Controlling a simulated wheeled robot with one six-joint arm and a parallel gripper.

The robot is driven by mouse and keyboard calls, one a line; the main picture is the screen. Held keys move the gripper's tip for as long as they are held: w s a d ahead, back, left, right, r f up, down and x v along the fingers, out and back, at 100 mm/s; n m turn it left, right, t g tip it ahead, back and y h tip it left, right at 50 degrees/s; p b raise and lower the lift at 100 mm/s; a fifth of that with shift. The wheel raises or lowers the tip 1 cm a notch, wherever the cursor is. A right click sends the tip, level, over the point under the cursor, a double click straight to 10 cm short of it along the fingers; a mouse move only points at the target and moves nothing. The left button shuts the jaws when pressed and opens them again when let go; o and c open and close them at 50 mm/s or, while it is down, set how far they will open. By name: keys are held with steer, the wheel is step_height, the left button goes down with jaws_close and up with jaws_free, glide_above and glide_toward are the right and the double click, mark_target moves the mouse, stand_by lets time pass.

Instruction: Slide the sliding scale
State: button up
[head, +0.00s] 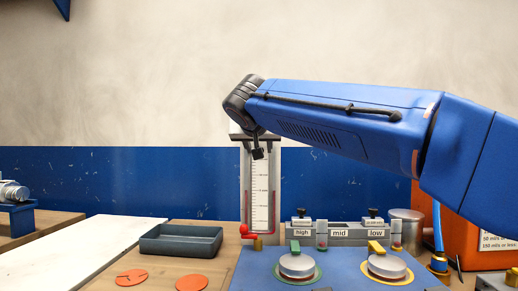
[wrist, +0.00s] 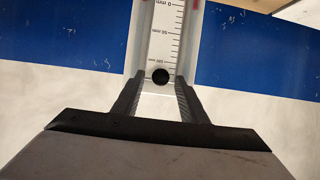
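The sliding scale (head: 261,197) is a white upright strip with black marks in a grey frame against the blue wall band. In the wrist view the scale (wrist: 161,30) runs up the middle, its marks upside down. A round black knob (wrist: 160,76) sits on it. My gripper (wrist: 163,79) is open, with one finger on each side of the knob and a gap visible between them. In the head view my gripper (head: 258,149) points down at the scale's upper part. Whether a finger touches the knob or strip cannot be told.
A red valve handle (head: 247,232) is at the scale's foot. A dark tray (head: 181,240) and orange discs (head: 131,277) lie left. Right are switches labelled high, mid and low (head: 339,233), round grey knobs on a blue panel (head: 297,265) and an orange box (head: 480,236).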

steer(key=shift+s, duration=0.1)
steer(key=v, duration=1.7)
steer(key=shift+r, duration=0.1)
